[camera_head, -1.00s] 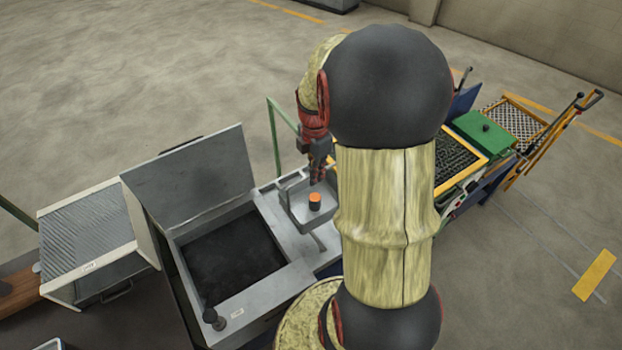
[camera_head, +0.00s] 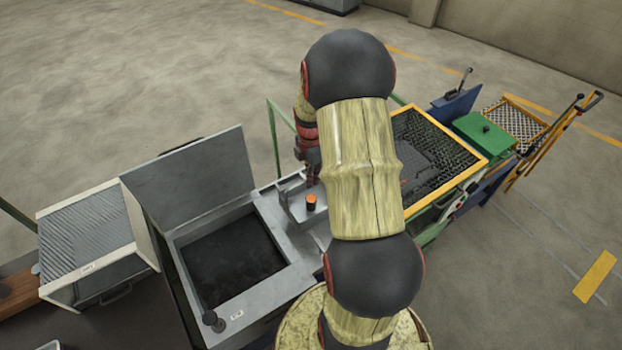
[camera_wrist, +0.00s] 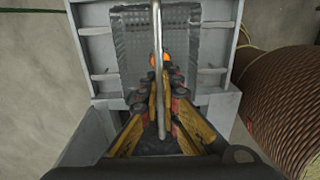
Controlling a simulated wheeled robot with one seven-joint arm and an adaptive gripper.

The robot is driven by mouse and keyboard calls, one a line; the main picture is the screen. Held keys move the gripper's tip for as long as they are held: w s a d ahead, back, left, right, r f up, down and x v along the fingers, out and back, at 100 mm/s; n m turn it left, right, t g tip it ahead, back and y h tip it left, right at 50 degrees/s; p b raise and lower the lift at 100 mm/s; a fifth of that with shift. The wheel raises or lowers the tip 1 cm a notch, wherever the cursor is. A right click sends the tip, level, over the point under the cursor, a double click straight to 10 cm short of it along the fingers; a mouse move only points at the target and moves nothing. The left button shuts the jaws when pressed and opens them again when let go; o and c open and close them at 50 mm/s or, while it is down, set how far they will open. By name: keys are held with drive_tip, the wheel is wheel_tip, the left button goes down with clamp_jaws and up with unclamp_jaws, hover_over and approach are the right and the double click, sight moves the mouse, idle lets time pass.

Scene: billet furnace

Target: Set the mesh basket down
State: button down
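The mesh basket (camera_wrist: 130,50) shows in the wrist view as a grey patterned surface inside a pale grey frame. Its thin metal bar handle (camera_wrist: 157,25) runs down the picture between my fingers. My gripper (camera_wrist: 160,80) is closed in on this bar, with a finger on each side. A billet with an orange top (camera_wrist: 164,58) shows beside the bar, partly hidden by the fingertips. In the head view the billet (camera_head: 311,203) stands in the grey tray-like area right of the furnace. My gripper (camera_head: 312,178) points down just behind it. The basket's underside is hidden.
The grey furnace (camera_head: 190,240) with a dark opening and raised lid (camera_head: 190,180) is to the left. A yellow-framed mesh tray (camera_head: 465,172) and a green box (camera_head: 484,134) stand to the right. A green rail (camera_head: 273,140) rises behind the gripper.

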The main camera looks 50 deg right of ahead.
idle(0.3)
drive_tip(key=c, duration=2.5)
unclamp_jaws()
drive_tip(key=shift+f, duration=0.2)
drive_tip(key=o, duration=0.4)
drive_tip(key=shift+o, duration=0.3)
